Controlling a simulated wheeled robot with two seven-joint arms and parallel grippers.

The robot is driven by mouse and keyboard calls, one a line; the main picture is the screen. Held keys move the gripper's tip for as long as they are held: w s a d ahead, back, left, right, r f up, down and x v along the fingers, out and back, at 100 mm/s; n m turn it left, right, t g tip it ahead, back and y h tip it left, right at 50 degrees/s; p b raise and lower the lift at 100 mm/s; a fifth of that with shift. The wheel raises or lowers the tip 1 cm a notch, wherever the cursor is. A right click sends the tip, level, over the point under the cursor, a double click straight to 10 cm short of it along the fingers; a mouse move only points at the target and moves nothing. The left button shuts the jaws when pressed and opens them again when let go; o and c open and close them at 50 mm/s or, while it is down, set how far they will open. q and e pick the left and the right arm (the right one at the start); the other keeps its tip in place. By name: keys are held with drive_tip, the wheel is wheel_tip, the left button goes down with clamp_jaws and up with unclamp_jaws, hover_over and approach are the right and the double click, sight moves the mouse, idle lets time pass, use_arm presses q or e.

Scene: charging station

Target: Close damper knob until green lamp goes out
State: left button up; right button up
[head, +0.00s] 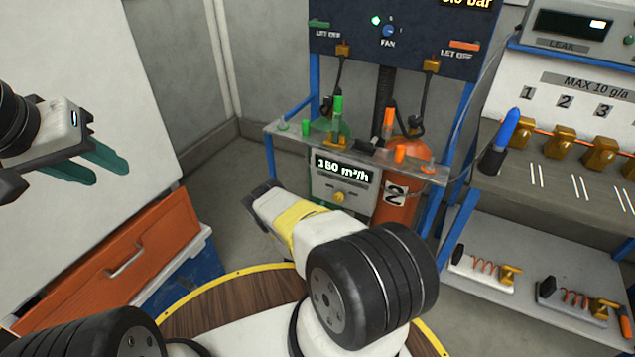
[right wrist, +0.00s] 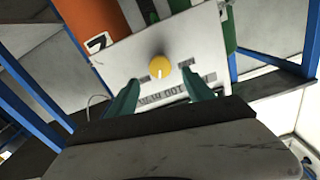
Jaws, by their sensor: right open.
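The yellow damper knob (head: 339,197) sits on a pale panel below a display (head: 343,169) that appears to read 180 m³/h. In the right wrist view, the round knob (right wrist: 159,67) has a white pointer mark and a dark slot on each side. My right gripper (right wrist: 160,79) is open, its teal fingers pointing at the panel on either side of the knob, with no clear contact. In the head view its fingers are hidden behind its own wrist. My left gripper (head: 110,176) is open and empty at the left. I cannot make out a lit green lamp by the knob.
An orange cylinder (head: 397,205) stands right of the panel under a shelf (head: 430,172). A blue FAN knob (head: 388,31) is on the dark board above. A LEAK unit (head: 573,27) and bench (head: 560,180) stand at right, an orange drawer (head: 110,272) at left.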

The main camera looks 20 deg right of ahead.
sight(337, 200)
drive_tip(key=x, duration=0.5)
drive_tip(key=shift+w+d, duration=0.25)
drive_tip(key=shift+d, duration=0.05)
